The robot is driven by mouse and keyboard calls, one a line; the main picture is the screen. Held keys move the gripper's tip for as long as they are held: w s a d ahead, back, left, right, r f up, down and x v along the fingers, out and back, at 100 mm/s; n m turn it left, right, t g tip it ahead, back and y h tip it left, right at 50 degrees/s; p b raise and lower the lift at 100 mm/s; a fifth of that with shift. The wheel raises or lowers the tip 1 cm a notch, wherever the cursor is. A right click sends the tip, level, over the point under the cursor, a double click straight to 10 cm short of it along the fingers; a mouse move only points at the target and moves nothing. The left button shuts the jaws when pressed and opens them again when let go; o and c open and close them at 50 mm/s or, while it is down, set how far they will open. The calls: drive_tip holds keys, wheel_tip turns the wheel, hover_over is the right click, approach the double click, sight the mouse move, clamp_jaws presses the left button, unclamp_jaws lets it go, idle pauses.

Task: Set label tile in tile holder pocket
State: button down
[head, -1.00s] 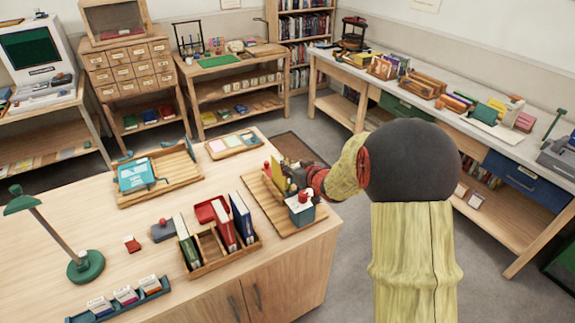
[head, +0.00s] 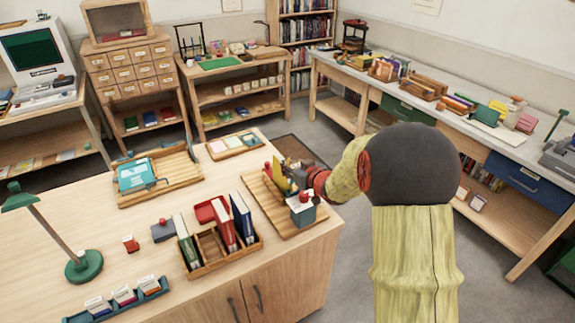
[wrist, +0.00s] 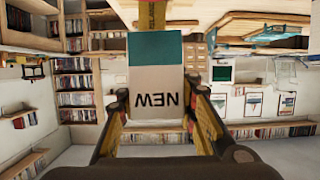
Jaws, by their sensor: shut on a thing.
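In the wrist view my gripper (wrist: 159,97) is shut on the label tile (wrist: 157,82), a white tile with a teal band and the word NEW, seen upside down. A finger stands at each side of it. In the head view my gripper (head: 298,174) is over the wooden tray at the table's right end, and my arm partly hides it. The held tile is too small to make out there. A narrow yellow piece with dark lettering (wrist: 147,15) shows beyond the tile's teal end. I cannot tell which piece is the tile holder, or whether the tile touches it.
A small tray of coloured tiles (head: 216,156) lies behind.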

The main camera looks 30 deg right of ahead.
drive_tip(key=shift+g, duration=0.4)
drive_tip(key=f, duration=0.1)
drive_tip(key=s+f, duration=0.1)
drive_tip(key=f, duration=0.2)
drive_tip(key=shift+s+a+f, duration=0.1)
drive_tip(key=shift+s+f, duration=0.05)
drive_tip(key=shift+s, duration=0.15)
wheel_tip(320, 180, up, 8)
drive_tip(key=p, duration=0.6)
drive_tip(key=shift+w+p, duration=0.3)
drive_tip(key=shift+w, duration=0.1)
